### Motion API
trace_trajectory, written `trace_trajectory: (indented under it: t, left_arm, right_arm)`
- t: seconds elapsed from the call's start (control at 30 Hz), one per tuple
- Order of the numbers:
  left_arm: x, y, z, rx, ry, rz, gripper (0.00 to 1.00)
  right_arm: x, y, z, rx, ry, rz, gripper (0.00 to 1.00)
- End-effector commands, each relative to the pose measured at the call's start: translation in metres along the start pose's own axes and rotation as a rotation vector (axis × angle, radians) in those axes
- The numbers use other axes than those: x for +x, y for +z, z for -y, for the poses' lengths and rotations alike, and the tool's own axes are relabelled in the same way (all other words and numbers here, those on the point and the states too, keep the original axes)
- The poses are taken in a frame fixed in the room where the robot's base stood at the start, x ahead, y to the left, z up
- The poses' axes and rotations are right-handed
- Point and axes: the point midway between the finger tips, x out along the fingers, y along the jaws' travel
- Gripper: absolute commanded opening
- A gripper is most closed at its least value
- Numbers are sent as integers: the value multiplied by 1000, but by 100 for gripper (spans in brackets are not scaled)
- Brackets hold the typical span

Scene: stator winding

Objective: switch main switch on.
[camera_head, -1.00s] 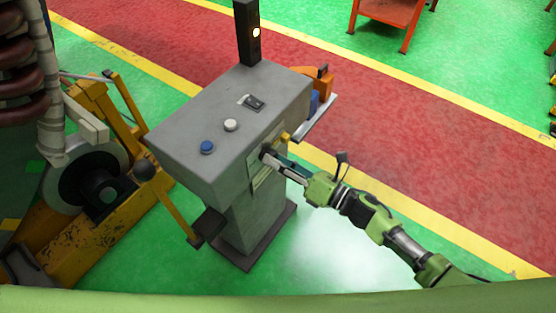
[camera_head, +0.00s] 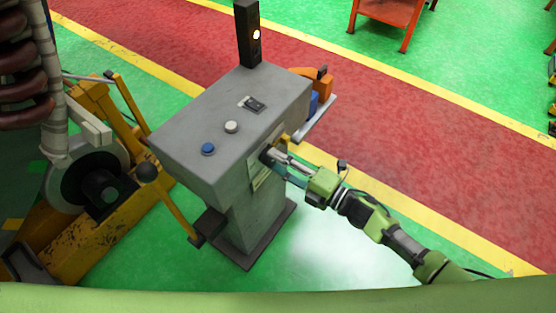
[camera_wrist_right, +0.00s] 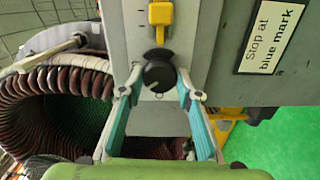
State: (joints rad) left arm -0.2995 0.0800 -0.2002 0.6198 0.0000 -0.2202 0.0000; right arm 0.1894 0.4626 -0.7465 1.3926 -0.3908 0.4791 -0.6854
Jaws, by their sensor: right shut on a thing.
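The main switch, a black rotary knob (camera_wrist_right: 159,76), sits on the side panel of the grey control cabinet (camera_head: 237,105). In the right wrist view it lies between the fingertips of my right gripper (camera_wrist_right: 158,87), which is shut on it. In the head view my right gripper (camera_head: 272,158) reaches the cabinet's side from the right and mostly covers the knob. A yellow tab (camera_wrist_right: 160,13) is fixed above the knob. My left gripper is not in view.
The cabinet top has a blue button (camera_head: 208,149), a white button (camera_head: 231,127) and a rocker switch (camera_head: 253,104). A lit black post (camera_head: 246,30) stands behind. A yellow machine (camera_head: 110,130) is at the left. Green floor is free in front.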

Motion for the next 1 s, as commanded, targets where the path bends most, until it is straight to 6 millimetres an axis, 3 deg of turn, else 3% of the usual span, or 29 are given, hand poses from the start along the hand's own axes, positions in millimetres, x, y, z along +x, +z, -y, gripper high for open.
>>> trace_trajectory:
  t: [0.5,1.0]
  left_arm:
    - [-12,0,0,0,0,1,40]
    - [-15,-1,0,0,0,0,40]
  right_arm:
    - [-1,0,1,444,-3,1,10]
    - [-1,0,1,622,-2,1,10]
